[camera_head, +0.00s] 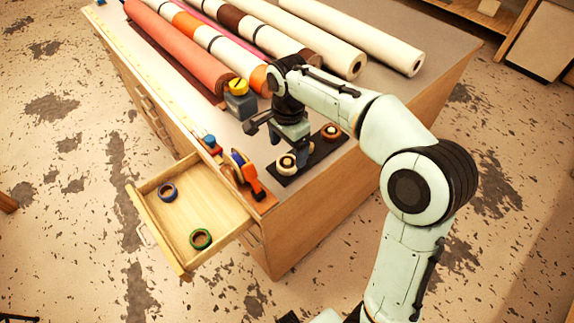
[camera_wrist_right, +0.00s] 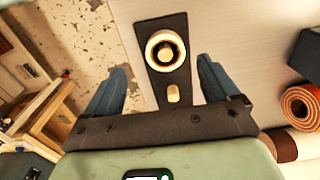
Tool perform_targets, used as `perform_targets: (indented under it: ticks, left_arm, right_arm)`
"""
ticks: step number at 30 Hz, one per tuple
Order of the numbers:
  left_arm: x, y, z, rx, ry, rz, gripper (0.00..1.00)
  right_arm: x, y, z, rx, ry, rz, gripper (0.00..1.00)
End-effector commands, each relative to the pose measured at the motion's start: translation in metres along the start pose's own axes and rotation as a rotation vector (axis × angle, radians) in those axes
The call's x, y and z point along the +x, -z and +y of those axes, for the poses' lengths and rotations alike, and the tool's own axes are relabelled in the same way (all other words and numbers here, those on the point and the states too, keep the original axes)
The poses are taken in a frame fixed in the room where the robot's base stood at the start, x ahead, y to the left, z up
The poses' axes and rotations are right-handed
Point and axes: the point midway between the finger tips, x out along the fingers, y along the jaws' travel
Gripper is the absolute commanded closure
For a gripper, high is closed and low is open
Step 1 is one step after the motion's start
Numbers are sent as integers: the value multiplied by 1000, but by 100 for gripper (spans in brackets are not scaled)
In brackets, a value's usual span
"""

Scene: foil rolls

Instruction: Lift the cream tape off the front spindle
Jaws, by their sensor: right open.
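The cream tape (camera_head: 286,164) sits around the front spindle at the near-left end of a dark base plate (camera_head: 312,156) on the table. The right wrist view shows it as a cream ring (camera_wrist_right: 152,49) with a dark inner part around a pale spindle top (camera_wrist_right: 165,52). My right gripper (camera_head: 296,150) points down over the plate, just beside the tape. Its blue fingers stand apart with nothing held between them (camera_wrist_right: 163,85). A short pale peg (camera_wrist_right: 173,94) shows between the fingers. My left gripper is not in view.
An orange tape dispenser (camera_head: 250,181) stands left of the plate. A grey block with a yellow top (camera_head: 238,95) and long rolls (camera_head: 345,50) lie behind. The table edge is close.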

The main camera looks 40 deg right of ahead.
Motion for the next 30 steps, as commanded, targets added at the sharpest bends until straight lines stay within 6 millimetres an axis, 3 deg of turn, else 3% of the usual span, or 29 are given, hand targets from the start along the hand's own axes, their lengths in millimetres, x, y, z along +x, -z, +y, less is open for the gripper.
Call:
perform_targets:
  ticks: [5,15,23,28,29,30]
  left_arm:
    - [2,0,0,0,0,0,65]
    - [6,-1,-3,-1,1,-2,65]
    - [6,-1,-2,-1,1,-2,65]
    - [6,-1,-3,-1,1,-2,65]
    - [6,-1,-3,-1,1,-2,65]
    - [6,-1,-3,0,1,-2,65]
  right_arm:
    - [12,1,-1,1,-1,0,12]
    - [56,4,-5,1,-1,0,12]
    - [58,4,-6,1,2,0,12]
    - [57,4,-5,0,2,0,64]
    - [57,4,-6,0,2,0,72]
    - [57,4,-6,0,2,0,72]
